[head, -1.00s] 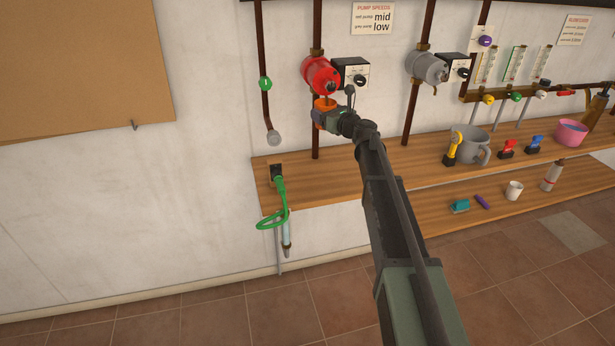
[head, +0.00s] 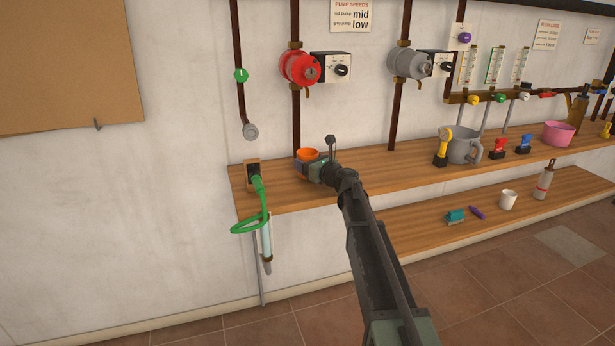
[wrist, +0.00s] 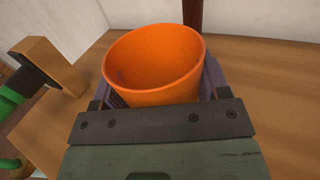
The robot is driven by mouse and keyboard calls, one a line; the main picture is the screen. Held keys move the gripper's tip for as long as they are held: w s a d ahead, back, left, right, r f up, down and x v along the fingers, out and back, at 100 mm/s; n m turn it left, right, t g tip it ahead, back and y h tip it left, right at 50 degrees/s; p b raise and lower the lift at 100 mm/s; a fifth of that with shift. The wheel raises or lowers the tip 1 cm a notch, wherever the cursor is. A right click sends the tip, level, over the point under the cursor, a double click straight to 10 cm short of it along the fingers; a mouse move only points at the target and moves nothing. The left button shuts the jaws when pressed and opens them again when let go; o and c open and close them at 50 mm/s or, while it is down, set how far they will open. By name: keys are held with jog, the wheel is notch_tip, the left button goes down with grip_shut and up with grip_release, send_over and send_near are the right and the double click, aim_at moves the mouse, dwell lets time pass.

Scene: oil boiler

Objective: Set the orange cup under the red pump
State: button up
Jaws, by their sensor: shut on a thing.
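The orange cup (head: 307,154) is upright, low over the upper wooden shelf, below the red pump (head: 299,68) on the wall. My gripper (head: 308,165) is shut on the cup. In the wrist view the cup (wrist: 154,65) sits between my gripper's fingers (wrist: 156,90), its open mouth up and its inside looking empty. The cup's lower part is hidden by my gripper, so I cannot tell whether its base touches the shelf. The pump's short spout points down above the cup.
A green-handled tool (head: 256,182) stands in a wooden holder at the shelf's left end. A brown vertical pipe (head: 296,120) runs behind the cup.

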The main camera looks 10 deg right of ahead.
jog(key=shift+f, duration=0.85)
jog(key=shift+r, duration=0.3)
jog(key=shift+f, duration=0.25)
jog(key=o, duration=0.9)
jog(key=shift+r, duration=0.1)
jog(key=shift+r+p, duration=0.3)
jog(key=v, duration=1.2)
jog(key=shift+f, duration=0.2)
